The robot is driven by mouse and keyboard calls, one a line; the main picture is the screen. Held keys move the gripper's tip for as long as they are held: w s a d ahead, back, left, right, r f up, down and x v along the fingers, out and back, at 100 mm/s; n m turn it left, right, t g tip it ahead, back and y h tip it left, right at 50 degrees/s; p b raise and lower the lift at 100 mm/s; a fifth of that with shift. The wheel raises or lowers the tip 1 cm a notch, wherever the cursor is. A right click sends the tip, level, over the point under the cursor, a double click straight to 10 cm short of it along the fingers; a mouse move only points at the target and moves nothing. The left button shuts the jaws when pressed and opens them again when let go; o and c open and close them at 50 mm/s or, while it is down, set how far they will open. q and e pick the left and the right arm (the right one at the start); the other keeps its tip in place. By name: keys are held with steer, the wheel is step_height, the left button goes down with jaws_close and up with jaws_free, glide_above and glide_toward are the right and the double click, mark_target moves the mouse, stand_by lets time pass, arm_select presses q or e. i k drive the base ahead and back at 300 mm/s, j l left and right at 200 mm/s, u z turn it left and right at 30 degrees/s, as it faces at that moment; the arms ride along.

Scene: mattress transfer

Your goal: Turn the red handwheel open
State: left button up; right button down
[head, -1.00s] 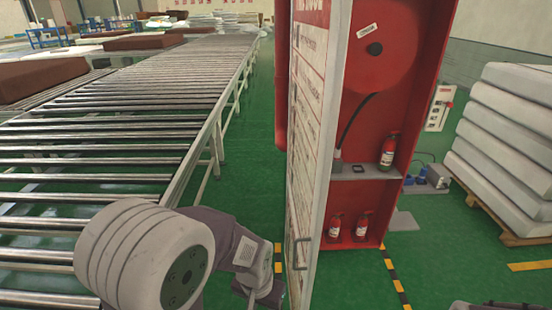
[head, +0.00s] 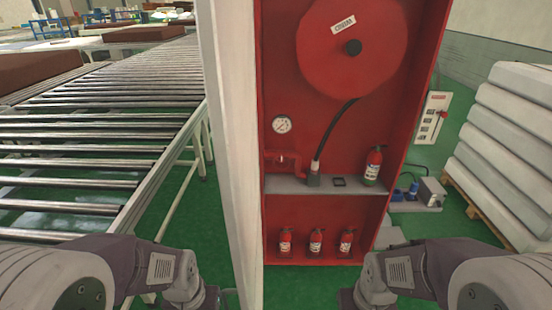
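An open red fire cabinet (head: 290,80) stands in front of me in the head view. Low on its left, above the shelf, is a small red valve fitting (head: 286,161) on a red pipe; its handwheel is too small to make out clearly. My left gripper (head: 212,298) is at the bottom edge, left of the open white door (head: 228,150). My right gripper (head: 347,299) is at the bottom edge, in front of the cabinet and below it in the picture. Both grippers are dark and partly cut off, apart from the valve; their fingers cannot be read.
The cabinet holds a big red hose reel (head: 330,75), a gauge (head: 281,125), a black hose (head: 331,132) and several extinguishers (head: 373,167). A roller conveyor (head: 80,150) runs along the left. Stacked mattresses (head: 510,135) stand on a pallet at right. Green floor shows between.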

mark_target(281, 161)
steer(key=k+l, duration=0.15)
steer(key=i+l+u, duration=0.15)
steer(key=l, duration=0.65)
steer(key=l+u, duration=0.15)
steer(key=l, duration=0.65)
steer(key=i+l+u, duration=0.1)
steer(key=i, duration=0.3)
steer(key=i+l, duration=0.25)
steer(key=i+l+u, duration=0.15)
steer(key=i, duration=0.3)
steer(key=i+u, duration=0.1)
steer(key=i, duration=0.9)
